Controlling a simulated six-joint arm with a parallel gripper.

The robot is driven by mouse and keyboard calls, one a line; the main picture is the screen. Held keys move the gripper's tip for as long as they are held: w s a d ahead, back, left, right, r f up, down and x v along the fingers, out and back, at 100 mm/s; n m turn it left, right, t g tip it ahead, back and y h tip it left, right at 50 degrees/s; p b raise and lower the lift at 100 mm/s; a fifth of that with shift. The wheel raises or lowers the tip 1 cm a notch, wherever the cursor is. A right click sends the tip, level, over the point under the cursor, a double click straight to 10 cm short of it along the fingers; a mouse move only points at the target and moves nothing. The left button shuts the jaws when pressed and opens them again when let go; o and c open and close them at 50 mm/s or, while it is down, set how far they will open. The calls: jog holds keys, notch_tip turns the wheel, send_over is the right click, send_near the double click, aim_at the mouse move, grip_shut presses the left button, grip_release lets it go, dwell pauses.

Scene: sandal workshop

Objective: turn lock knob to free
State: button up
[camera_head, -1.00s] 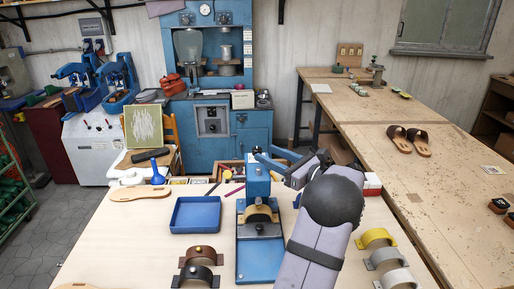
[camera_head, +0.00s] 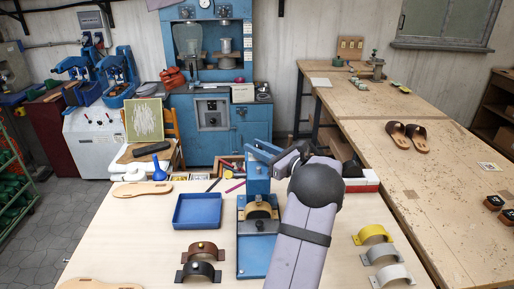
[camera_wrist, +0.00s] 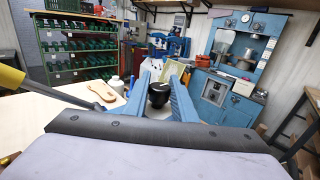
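The blue press (camera_head: 258,255) stands on the near table, with a post (camera_head: 257,180) and a tan strap (camera_head: 258,211) over its form. My gripper (camera_head: 258,150) is at the top of the post, reaching in from the right. In the wrist view, a round black knob (camera_wrist: 159,95), seemingly the lock knob, sits between the two blue fingers of my gripper (camera_wrist: 160,78). The fingers are apart, one on each side of the knob. I cannot tell whether they press on it. The knob is hidden in the head view.
A blue tray (camera_head: 178,222) lies left of the press, with brown (camera_head: 202,249) and black (camera_head: 199,269) straps in front. Yellow (camera_head: 373,233), grey and white straps lie at the right.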

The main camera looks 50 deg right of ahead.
jog(key=shift+f+n+y+b, duration=0.25)
jog(key=shift+y+b, duration=0.25)
jog(key=shift+b, duration=1.1)
jog(key=n+y+b, duration=0.1)
jog(key=b, duration=0.2)
jog(key=shift+r+y, duration=0.1)
jog(key=shift+y, duration=0.2)
jog(key=n+y+b, duration=0.2)
jog(key=b, duration=0.1)
jog(key=shift+r+g, duration=0.3)
jog(key=shift+d+y, duration=0.1)
jog(key=shift+y, duration=0.4)
jog(key=shift+n+g+y, duration=0.4)
jog(key=shift+n+y, duration=0.15)
jog(key=shift+y, duration=0.15)
jog(key=o, duration=1)
jog(key=shift+o, duration=0.2)
jog(key=shift+f, duration=0.1)
